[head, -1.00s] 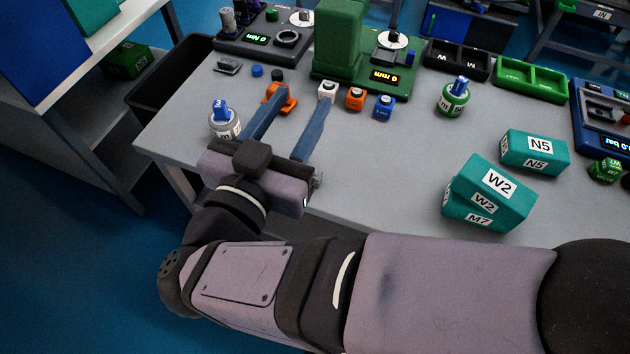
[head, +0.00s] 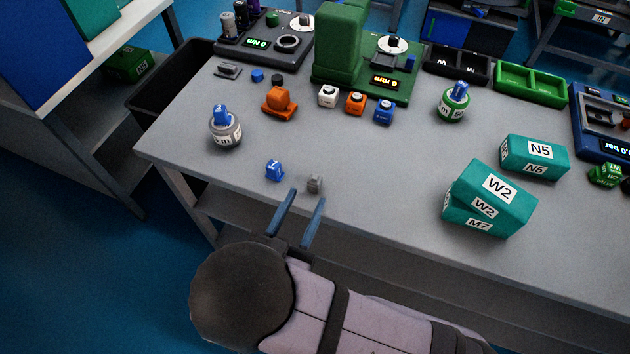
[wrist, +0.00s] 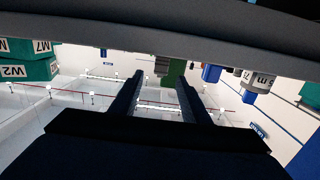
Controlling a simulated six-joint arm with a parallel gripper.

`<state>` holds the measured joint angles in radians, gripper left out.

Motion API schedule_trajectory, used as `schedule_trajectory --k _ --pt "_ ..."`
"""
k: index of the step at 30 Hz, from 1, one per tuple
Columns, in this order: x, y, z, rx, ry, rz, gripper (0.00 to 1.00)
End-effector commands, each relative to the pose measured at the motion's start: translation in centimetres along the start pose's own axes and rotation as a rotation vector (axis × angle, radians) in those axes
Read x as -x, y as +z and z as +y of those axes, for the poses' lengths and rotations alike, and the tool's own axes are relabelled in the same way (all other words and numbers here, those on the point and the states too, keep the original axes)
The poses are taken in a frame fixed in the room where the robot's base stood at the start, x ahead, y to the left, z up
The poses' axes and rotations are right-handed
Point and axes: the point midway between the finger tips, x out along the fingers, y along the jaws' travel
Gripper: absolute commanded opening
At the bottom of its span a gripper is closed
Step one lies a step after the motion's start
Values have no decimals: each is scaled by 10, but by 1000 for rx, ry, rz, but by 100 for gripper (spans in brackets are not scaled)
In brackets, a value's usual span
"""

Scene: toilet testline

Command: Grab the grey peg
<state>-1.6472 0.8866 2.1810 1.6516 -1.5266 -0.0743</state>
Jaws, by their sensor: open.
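The grey peg (head: 315,183) is a small block standing on the table near its front edge in the head view. My gripper (head: 306,196) is open and empty, at the table's front edge. Its two blue fingers point toward the table, with the peg just beyond the right fingertip and no clear contact. In the wrist view the open fingers (wrist: 160,78) reach away with a gap between them.
A blue peg (head: 274,170) stands left of the grey peg. A grey round container with a blue top (head: 225,130) is farther left. Teal boxes (head: 488,198) lie to the right. An orange piece (head: 279,102) and several small blocks stand farther back. The table (head: 375,185) between is clear.

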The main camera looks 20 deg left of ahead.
Motion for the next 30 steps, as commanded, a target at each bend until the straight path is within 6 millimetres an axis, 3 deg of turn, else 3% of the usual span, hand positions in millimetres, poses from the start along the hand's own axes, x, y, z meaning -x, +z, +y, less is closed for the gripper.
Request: schedule_trajectory --k 19,30 --pt "-27 -1 0 0 2 0 42" --pt "-68 -2 -1 0 2 0 42"
